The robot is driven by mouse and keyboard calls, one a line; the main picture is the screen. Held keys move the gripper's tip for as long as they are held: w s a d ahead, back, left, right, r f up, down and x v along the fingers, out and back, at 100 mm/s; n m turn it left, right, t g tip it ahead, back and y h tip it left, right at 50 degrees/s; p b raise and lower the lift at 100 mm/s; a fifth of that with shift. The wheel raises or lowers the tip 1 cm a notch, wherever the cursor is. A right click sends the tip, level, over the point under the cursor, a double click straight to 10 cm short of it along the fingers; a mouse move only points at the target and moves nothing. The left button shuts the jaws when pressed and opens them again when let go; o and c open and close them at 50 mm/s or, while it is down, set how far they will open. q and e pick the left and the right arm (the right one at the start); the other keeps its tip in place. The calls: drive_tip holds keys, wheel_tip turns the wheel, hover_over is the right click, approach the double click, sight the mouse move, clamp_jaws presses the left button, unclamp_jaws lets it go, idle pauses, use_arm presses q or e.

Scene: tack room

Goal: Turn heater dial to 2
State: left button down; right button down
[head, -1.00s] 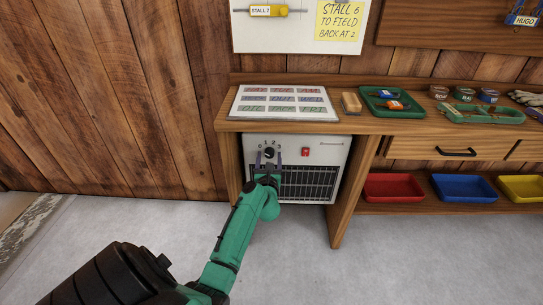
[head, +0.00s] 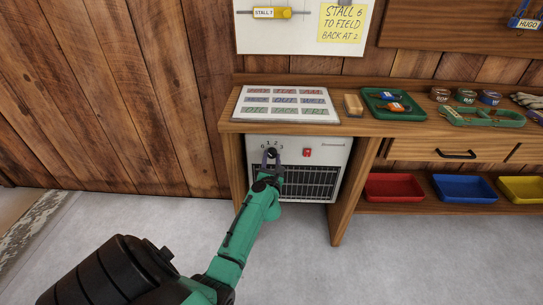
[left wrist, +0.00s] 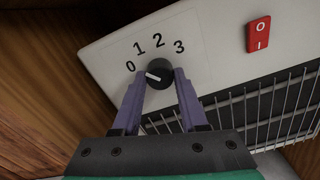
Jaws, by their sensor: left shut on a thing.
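The heater (head: 327,155) is a pale box with a dark grille, under the left end of the bench. Its black dial (left wrist: 154,73) has a white pointer mark lying toward the 0. The numbers 0, 1, 2 and 3 run in an arc over the dial. My left gripper (head: 272,155) has its purple fingers on either side of the dial, shut on it; the fingers also show in the left wrist view (left wrist: 159,76). The dial is partly hidden by them in the head view. My right gripper is not in view.
A red rocker switch (left wrist: 259,34) sits right of the dial. The bench (head: 350,126) overhangs the heater, with a wooden side panel (head: 352,200) to its right. Red (head: 394,187), blue and yellow trays stand on the low shelf. The grey floor in front is clear.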

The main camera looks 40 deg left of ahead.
use_arm(q)
drive_tip(key=m+p, duration=0.3)
drive_tip(key=m, duration=0.4)
drive_tip(key=shift+r, duration=0.2)
drive_tip(key=shift+f+m+p, duration=0.15)
drive_tip(key=shift+m+p, duration=0.95)
drive_tip(key=shift+m, duration=1.6)
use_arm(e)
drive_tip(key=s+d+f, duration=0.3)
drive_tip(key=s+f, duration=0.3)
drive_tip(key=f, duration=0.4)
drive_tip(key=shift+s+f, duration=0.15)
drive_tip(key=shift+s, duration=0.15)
use_arm(q)
drive_tip(key=shift+c, duration=2.2)
unclamp_jaws()
